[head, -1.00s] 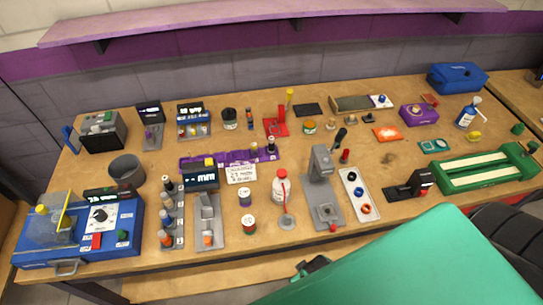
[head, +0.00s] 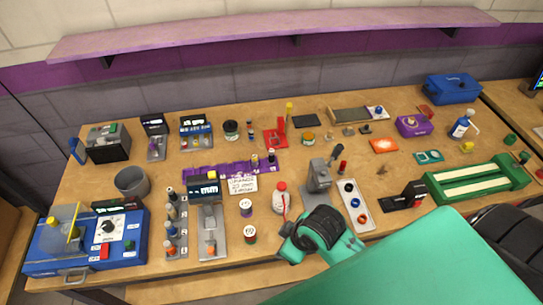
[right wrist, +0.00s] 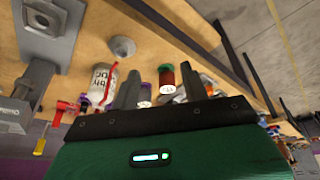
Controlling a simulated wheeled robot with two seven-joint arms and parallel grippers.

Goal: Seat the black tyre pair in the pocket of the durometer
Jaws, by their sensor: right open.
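A grey column stand on a flat base, which I take to be the durometer (head: 319,176), stands right of centre in the head view. In the head view my right arm covers part of the stand's base. My left gripper is out of view.
A white bottle with a red tube (head: 280,197) stands left of the stand, and two small jars (head: 249,234) stand further left. A black gauge (head: 404,196) and a green fixture (head: 475,180) lie right of the tray. A shelf runs along the back wall.

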